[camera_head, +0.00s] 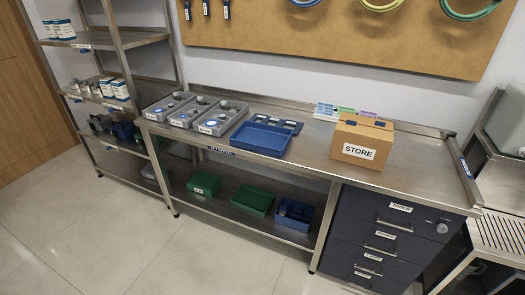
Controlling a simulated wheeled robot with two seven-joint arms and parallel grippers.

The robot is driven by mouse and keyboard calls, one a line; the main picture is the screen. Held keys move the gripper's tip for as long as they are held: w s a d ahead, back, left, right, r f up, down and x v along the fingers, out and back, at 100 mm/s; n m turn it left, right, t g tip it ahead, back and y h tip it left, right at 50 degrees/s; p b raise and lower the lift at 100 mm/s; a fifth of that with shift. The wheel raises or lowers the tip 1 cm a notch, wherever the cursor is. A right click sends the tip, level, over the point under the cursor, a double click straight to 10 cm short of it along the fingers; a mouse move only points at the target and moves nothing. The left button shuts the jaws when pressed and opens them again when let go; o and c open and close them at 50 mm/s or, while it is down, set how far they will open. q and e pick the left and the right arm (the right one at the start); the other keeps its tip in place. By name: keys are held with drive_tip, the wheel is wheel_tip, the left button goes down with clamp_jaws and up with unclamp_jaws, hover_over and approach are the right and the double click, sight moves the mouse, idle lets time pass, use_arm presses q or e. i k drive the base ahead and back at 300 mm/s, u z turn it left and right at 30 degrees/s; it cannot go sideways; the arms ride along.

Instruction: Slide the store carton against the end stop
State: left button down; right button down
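The store carton (361,141) is a brown cardboard box with a white STORE label on its front and dark blue patches on its top. It stands upright on the right part of the steel bench top (310,160). A raised metal edge with a blue strip (465,168) runs along the bench's right end; I cannot tell for certain that it is the end stop. Bare bench top lies between the carton and that end. Neither of my grippers is in view.
Colored cards (345,110) stand behind the carton. A blue tray (262,137) and grey bins (190,113) with parts are to its left. A dark drawer cabinet (385,235) is under the right end. A steel rack (105,45) stands at left.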

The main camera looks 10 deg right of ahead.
sight(363, 152)
drive_tip(key=u, duration=0.3)
drive_tip(key=k, duration=0.45)
drive_tip(key=u, duration=0.95)
drive_tip(key=i, duration=2.3)
drive_tip(key=z, duration=1.55)
drive_tip(key=i, duration=0.75)
drive_tip(key=z, duration=0.8)
